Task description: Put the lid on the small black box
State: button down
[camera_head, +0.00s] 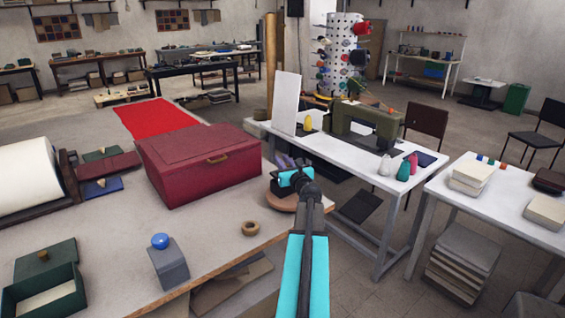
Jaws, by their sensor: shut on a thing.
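My gripper (286,163) is at the right edge of the near table, beyond the large red box's right side. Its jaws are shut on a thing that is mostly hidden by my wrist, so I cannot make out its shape. A small black box (277,187) shows partly behind my wrist, on a round brown board (281,203). My gripper is close above or behind it; I cannot tell whether they touch. I cannot clearly see a lid for the black box.
A large red box (198,165) stands left of my gripper. The near table (215,258) also holds a grey block with a blue knob (169,262), a small brown ring (250,228) and an open green box (45,298). A white sewing table (375,180) stands beyond.

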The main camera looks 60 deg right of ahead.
jog(key=shift+f+b, duration=1.1)
jog(key=shift+f, duration=0.05)
dwell(0.6)
jog(key=c, duration=1.5)
grip_release()
jog(key=shift+b+v, duration=1.15)
jog(key=shift+v, duration=4.35)
jog(key=shift+s+a+r+p, duration=0.2)
jog(key=shift+p, duration=0.5)
jog(key=p+v, duration=0.2)
jog(key=p, duration=0.2)
jog(key=shift+s+f, duration=0.1)
jog(key=shift+f+p, duration=0.1)
jog(key=shift+p, duration=0.2)
